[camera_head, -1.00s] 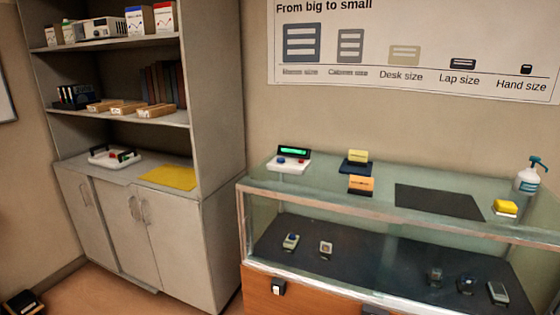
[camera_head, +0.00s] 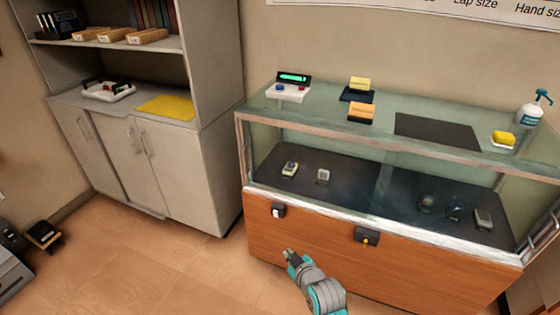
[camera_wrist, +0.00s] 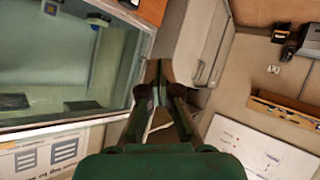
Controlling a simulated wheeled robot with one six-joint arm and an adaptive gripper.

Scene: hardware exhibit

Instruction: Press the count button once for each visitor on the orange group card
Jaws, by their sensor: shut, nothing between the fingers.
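A white counter device (camera_head: 289,90) with a lit green display sits at the left end of the glass case top. It has a blue button (camera_head: 280,88) on the left and a red button (camera_head: 302,88) on the right; which one counts, I cannot tell. An orange card (camera_head: 361,109) stands on a dark holder to its right. Its print is too small to read. My gripper (camera_head: 291,256) is low in front of the case, well apart from the device. In the wrist view my gripper (camera_wrist: 160,78) is shut and empty.
A yellow card (camera_head: 360,83) stands behind the orange one. A dark mat (camera_head: 437,131), a yellow item (camera_head: 503,138) and a pump bottle (camera_head: 532,107) are farther right. The glass case (camera_head: 330,206) has a wooden base. A grey cabinet (camera_head: 160,170) stands left; the floor between is clear.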

